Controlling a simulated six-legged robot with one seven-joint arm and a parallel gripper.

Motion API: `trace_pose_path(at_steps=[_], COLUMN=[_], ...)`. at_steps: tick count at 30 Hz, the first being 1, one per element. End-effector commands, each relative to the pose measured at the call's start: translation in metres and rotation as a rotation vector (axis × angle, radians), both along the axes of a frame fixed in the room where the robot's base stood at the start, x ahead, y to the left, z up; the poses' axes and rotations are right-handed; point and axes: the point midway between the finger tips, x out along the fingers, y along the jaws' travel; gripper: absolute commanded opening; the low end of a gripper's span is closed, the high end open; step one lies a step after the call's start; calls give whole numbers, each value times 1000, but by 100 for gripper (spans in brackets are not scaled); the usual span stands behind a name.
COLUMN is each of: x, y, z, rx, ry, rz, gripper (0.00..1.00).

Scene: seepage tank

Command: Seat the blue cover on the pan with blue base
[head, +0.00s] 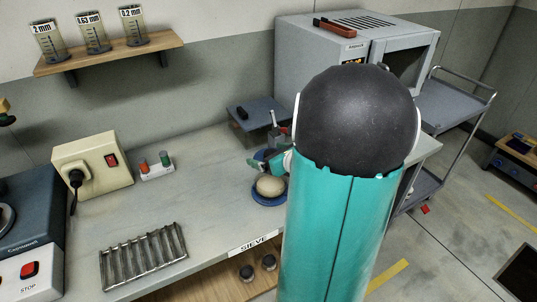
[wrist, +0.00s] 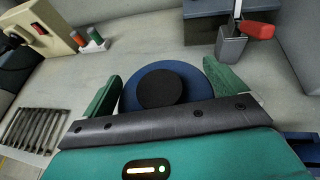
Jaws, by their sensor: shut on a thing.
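The blue cover (wrist: 133,92), a round disc with a black knob (wrist: 161,88) on top, is between the two green fingers of my gripper (wrist: 168,88) in the wrist view. My gripper is shut on it. In the head view my gripper (head: 268,162) is partly hidden behind my arm, and the cover is hard to make out. The pan with blue base (head: 268,201) sits on the bench near its front edge, just below my gripper, with a pale rounded mass (head: 270,185) showing in it.
A metal scoop with a red handle (wrist: 232,45) stands beyond the cover. A metal rack (head: 144,257), small bottles (head: 154,163) and a switch box (head: 92,164) are on the left. An oven (head: 320,52) stands behind. The bench between rack and pan is clear.

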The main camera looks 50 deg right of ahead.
Motion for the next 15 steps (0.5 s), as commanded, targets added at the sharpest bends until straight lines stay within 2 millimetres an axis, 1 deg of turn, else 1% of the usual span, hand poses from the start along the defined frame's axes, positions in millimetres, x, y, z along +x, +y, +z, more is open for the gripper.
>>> trace_pose_path(at_steps=[5, 15], x=[1, 1], y=[1, 1], z=[-14, -48], rx=[4, 2], ry=[1, 1], rz=[2, 1], gripper=[68, 68])
